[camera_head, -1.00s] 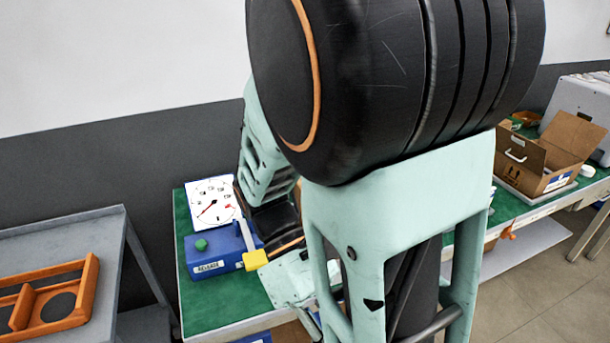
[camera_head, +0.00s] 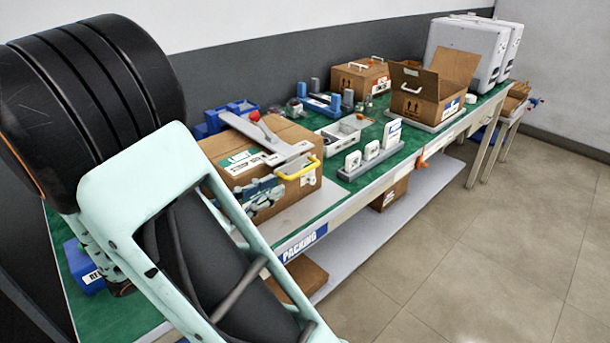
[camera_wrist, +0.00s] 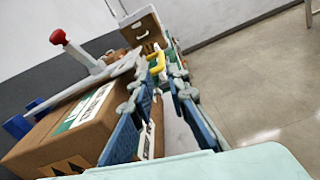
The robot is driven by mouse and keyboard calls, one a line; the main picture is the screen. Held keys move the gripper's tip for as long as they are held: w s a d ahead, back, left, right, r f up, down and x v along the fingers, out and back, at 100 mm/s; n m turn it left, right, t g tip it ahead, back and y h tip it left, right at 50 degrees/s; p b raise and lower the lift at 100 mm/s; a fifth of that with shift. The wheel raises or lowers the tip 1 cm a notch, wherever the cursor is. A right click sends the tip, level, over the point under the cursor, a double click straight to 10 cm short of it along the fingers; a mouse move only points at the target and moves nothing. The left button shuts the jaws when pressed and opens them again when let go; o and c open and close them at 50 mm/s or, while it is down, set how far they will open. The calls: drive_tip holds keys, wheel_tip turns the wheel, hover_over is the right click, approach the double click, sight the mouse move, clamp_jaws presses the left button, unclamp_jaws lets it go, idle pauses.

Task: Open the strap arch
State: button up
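The strap arch (camera_head: 275,143) is a grey frame lying over a taped cardboard box (camera_head: 290,192) on the packing bench. It has a red knob (camera_head: 254,115) at its back and a yellow handle (camera_head: 299,169) at its front. In the wrist view the grey arch (camera_wrist: 92,80), red knob (camera_wrist: 57,36) and yellow handle (camera_wrist: 157,66) show beyond my fingers. My gripper (camera_wrist: 158,82) is open, its two blue-padded fingers spread and empty. The handle appears ahead of the gap between the fingertips; I cannot see any contact. In the head view my gripper (camera_head: 262,194) is at the box's front side.
A grey tray of white parts (camera_head: 372,158) and a white bin (camera_head: 343,133) sit right of the box. An open carton (camera_head: 428,98) and a closed carton (camera_head: 360,77) stand farther back. A lower shelf (camera_head: 375,225) runs below the bench. The floor at right is clear.

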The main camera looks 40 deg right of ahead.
sight(306, 170)
drive_tip(key=d, duration=0.3)
drive_tip(key=d+b, duration=0.1)
drive_tip(key=d, duration=0.6)
drive_tip(key=shift+w+d, duration=0.15)
drive_tip(key=shift+w, duration=0.15)
drive_tip(key=shift+c, duration=0.4)
clamp_jaws()
